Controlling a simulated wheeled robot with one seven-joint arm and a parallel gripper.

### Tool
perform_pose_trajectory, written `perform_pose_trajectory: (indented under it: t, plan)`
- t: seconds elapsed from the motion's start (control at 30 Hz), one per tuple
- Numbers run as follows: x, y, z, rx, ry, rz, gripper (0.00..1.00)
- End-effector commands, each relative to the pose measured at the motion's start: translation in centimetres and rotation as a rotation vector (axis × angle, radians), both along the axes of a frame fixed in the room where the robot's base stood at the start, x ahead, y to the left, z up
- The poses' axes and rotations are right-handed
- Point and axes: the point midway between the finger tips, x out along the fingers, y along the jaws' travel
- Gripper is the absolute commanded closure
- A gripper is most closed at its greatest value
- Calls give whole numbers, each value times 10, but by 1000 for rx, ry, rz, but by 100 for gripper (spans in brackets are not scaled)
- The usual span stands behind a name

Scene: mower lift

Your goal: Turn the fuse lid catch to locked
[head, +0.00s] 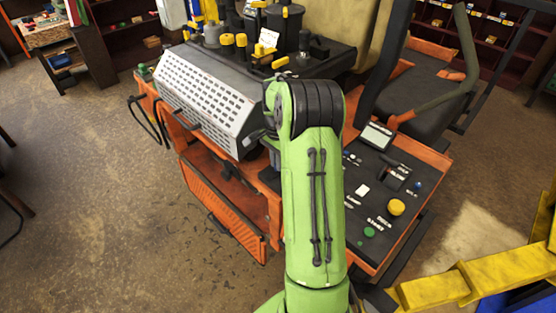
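The orange mower (268,230) stands in front of me, with a silver perforated cover (205,95) on its left part. My green arm reaches forward over the mower, and its bent top joint covers the area just right of the silver cover. An orange panel (222,205) hangs tilted outward on the mower's near left side.
A black control panel (385,170) with a yellow knob (396,207), a green button (369,232) and a small screen (377,135) lies right of my arm. Yellow-capped parts (241,40) crowd the top. A yellow frame (435,290) stands at lower right.

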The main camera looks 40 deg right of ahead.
Motion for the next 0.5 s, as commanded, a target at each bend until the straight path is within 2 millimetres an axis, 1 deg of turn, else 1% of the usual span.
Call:
perform_pose_trajectory:
  t: [0.03, 0.07, 0.33, 0.5]
  plan:
    - [0, 0, 0, 0, 0, 0, 96]
    - [0, 0, 0, 0, 0, 0, 100]
    - [0, 0, 0, -1, 0, 3, 100]
    - [0, 0, 0, -1, -1, 37, 100]
